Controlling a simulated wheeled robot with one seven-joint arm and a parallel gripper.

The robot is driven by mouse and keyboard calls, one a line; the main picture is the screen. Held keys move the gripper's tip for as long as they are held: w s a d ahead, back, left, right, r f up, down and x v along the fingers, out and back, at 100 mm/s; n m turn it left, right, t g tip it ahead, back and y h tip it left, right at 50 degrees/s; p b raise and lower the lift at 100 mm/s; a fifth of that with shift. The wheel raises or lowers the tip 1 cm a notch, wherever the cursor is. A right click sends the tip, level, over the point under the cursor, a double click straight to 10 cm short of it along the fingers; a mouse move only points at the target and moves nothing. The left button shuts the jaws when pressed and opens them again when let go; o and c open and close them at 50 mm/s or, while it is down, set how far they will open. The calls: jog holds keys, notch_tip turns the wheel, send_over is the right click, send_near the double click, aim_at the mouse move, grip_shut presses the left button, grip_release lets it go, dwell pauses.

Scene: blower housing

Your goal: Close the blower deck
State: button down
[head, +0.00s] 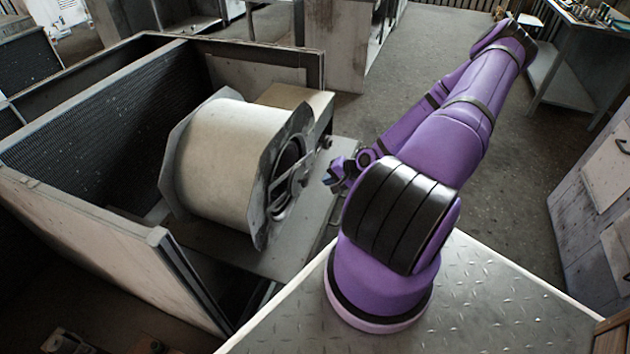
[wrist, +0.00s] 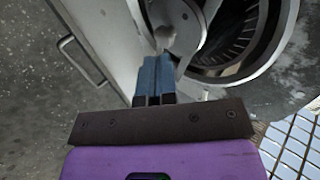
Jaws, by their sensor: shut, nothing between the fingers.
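The blower deck (head: 240,255) is a flat grey plate that carries the large cream blower drum (head: 225,150). It sticks out of the open front of the housing, towards my base. In the wrist view the deck's pale front panel (wrist: 112,42) bears a bar handle (wrist: 82,62) at the left. My gripper (head: 334,176) is just off the blower's open round end, above the deck's outer edge. In the wrist view my gripper (wrist: 154,62) has its blue fingers together and empty, to the right of the handle and apart from it. The fingertips are close to the blower's bracket.
The housing's side wall (head: 95,235) and dark finned panel (head: 110,115) stand left of the blower. A cabinet (head: 600,200) is at the right edge. The concrete floor (head: 420,50) behind my arm is clear.

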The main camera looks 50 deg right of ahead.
aim_at(293, 186)
jog(key=x, duration=0.3)
jog(key=r+x, duration=0.1)
jog(key=x, duration=0.3)
jog(key=w+x, duration=0.1)
jog(key=x, duration=0.3)
jog(key=shift+w+a+r, duration=0.1)
jog(key=shift+w+a, duration=0.05)
jog(key=shift+a, duration=0.1)
jog(key=shift+w+a, duration=0.25)
jog(key=shift+w, duration=0.3)
jog(key=w+a, duration=0.4)
jog(key=w, duration=0.7)
jog(key=w+a, duration=0.5)
jog(key=w, duration=0.7)
jog(key=shift+a+r, duration=0.15)
jog(key=shift+a, duration=0.15)
